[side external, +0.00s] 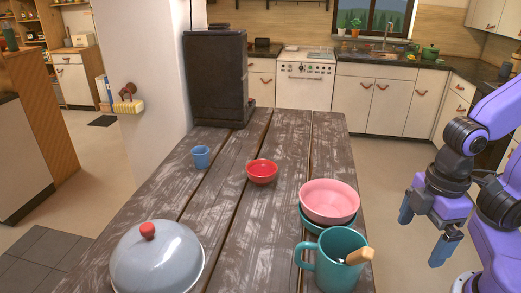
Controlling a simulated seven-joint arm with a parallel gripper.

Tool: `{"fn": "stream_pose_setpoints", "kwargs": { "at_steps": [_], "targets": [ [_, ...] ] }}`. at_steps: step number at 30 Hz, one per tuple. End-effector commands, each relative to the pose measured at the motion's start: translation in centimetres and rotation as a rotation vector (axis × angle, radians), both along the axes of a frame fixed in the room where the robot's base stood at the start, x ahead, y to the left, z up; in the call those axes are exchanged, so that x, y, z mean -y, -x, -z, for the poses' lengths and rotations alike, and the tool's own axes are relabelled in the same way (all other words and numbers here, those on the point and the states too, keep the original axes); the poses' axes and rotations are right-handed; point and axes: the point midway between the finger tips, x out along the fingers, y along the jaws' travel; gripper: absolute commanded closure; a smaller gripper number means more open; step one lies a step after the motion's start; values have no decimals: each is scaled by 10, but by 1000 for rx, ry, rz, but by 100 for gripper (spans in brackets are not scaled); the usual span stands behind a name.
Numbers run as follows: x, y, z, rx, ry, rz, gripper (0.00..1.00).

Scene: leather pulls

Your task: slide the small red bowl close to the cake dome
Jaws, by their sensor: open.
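The small red bowl (261,172) sits upright on the wooden table, around the middle of its length. The cake dome (157,258), grey with a red knob, stands at the near left of the table, well apart from the bowl. My gripper (422,237) is open and empty, off the table's right side, with its blue fingers pointing down. It is far to the right of the red bowl and touches nothing that I can see.
A blue cup (201,157) stands left of the red bowl. A pink bowl (328,200) rests in a teal bowl (311,224) at the right edge. A teal mug (333,262) with a wooden-handled item is in front. A dark cabinet (216,78) stands at the far end.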

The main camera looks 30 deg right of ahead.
Motion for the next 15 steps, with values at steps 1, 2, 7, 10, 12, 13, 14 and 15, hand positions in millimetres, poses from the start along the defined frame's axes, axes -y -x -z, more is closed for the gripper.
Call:
{"fn": "stream_pose_setpoints", "kwargs": {
  "at_steps": [1, 2, 7, 10, 12, 13, 14, 15],
  "targets": [
    [-1, -1, -7, 3, -6, 0, 0],
    [-1, -1, -13, 4, -7, 0, 0],
    [-1, -1, -59, 6, -12, -2, 0],
    [-2, -1, -93, 6, -12, -2, 0],
    [-2, -1, -117, 6, -12, -1, 0],
    [-2, -1, -126, 5, -11, -1, 0],
    [-1, 0, -135, 6, -11, -2, 0],
    [-1, -1, -145, 5, -10, -2, 0]
  ]
}}
